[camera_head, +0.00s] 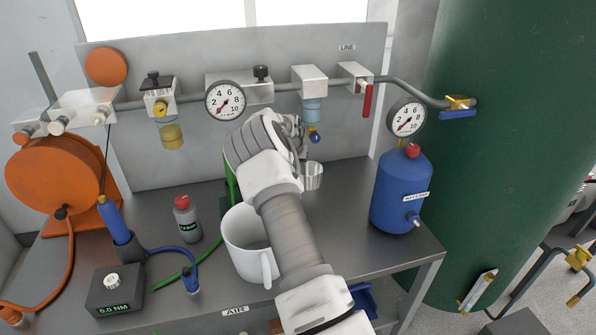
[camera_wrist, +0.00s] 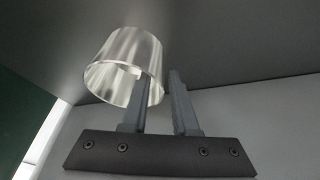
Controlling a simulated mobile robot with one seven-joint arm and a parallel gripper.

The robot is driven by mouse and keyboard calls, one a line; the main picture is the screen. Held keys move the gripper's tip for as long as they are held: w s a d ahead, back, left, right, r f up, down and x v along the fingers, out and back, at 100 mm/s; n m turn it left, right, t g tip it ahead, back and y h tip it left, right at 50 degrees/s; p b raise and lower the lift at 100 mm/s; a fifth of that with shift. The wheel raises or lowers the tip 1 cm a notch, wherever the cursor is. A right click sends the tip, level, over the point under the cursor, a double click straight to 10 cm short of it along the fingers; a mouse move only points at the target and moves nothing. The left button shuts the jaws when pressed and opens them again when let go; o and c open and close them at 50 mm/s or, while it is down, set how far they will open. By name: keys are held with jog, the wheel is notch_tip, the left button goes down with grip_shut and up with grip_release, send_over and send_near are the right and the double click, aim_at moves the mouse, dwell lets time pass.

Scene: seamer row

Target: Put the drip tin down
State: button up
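The drip tin is a small, shiny metal cup (camera_head: 313,177), upright towards the back of the bench, right of my wrist. In the wrist view the tin (camera_wrist: 125,55) shows its open mouth. My gripper (camera_wrist: 157,78) is at its rim: one finger overlaps the mouth and the other is just outside the wall. A narrow gap shows between the fingers; whether they press on the wall is unclear. In the head view my gripper's fingers are hidden behind my wrist. I cannot tell whether the tin's base touches the bench.
On the bench (camera_head: 345,215), a white mug (camera_head: 240,240) stands close to my forearm. A blue tank (camera_head: 400,195) with a gauge is to the right. A red-capped bottle (camera_head: 186,220) and a torque box (camera_head: 113,290) are left. Pipes and regulators on the panel (camera_head: 340,130) hang above.

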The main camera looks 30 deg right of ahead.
jog(key=shift+o, duration=0.2)
jog(key=shift+r, duration=0.1)
jog(key=shift+r, duration=0.2)
jog(key=s+a+r+y, duration=0.1)
jog(key=s+a+r, duration=0.45)
jog(key=r, duration=0.45)
jog(key=s+a+r+y, duration=0.1)
jog(key=s+a+r, duration=0.45)
jog(key=r, duration=0.55)
jog(key=s+a+r+n+t+y, duration=0.25)
jog(key=s+a+r, duration=0.35)
jog(key=s+a, duration=0.5)
jog(key=s+a+n, duration=0.2)
jog(key=s+a, duration=0.1)
jog(key=s, duration=0.7)
jog(key=s+a+f+n+h, duration=0.1)
jog(key=s+a+n, duration=0.2)
jog(key=s, duration=0.7)
jog(key=shift+s+a+p, duration=0.2)
jog(key=shift+a+p, duration=0.25)
jog(key=shift+a, duration=0.05)
jog(key=shift+n, duration=0.25)
